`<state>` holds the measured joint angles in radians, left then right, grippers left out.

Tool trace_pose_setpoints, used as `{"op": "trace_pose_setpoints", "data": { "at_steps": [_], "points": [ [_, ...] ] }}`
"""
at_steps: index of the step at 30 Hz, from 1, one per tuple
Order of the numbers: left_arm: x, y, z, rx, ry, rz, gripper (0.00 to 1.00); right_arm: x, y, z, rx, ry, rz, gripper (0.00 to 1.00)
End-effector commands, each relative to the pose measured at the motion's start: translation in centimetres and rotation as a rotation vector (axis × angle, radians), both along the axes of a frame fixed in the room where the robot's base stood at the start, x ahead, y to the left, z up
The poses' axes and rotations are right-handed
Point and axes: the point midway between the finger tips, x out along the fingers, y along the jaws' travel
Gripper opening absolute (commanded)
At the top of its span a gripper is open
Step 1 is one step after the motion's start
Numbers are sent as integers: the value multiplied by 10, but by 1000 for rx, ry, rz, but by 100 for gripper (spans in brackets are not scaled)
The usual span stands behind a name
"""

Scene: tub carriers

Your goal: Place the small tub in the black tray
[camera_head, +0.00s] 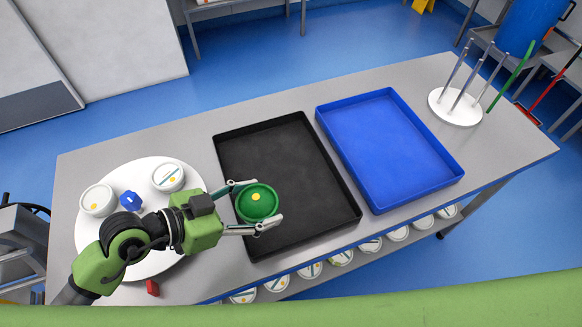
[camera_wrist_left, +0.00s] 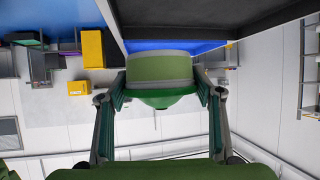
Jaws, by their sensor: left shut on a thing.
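A small green tub (camera_head: 257,203) with a yellow dot on top is held between the fingers of my left gripper (camera_head: 258,206). It is over the left part of the black tray (camera_head: 315,168); I cannot tell whether it touches the tray floor. In the left wrist view the green tub (camera_wrist_left: 160,80) sits between the two fingers of the left gripper (camera_wrist_left: 160,95), which is shut on it. The rest of the black tray is empty. My right gripper is in neither view.
An empty blue tray (camera_head: 390,150) lies right of the black tray. A round white board (camera_head: 150,262) at left carries two white tubs (camera_head: 97,200) (camera_head: 168,177) and a blue piece (camera_head: 130,201). A pronged white stand (camera_head: 455,108) is at far right. Several tubs (camera_head: 310,270) sit on the lower shelf.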

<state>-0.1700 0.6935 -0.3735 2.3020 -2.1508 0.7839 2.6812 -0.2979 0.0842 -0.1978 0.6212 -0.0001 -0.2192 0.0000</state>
Motion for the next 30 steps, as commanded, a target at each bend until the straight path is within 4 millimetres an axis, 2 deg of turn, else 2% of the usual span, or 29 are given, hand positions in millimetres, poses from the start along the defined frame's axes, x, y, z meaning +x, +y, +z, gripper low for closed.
{"op": "trace_pose_setpoints", "data": {
  "at_steps": [5,10,16,21,25,30],
  "points": [
    [10,-14,-1,-1,-2,-10,34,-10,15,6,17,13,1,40],
    [44,-26,-16,1,-4,-9,34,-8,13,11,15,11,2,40],
    [87,-42,-37,2,-4,-9,34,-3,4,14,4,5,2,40],
    [109,-51,-72,2,-1,-10,34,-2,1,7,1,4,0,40],
    [120,-55,-87,1,-1,-10,34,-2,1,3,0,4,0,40],
    [126,-57,-94,0,-2,-10,34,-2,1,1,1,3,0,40]
  ]
}}
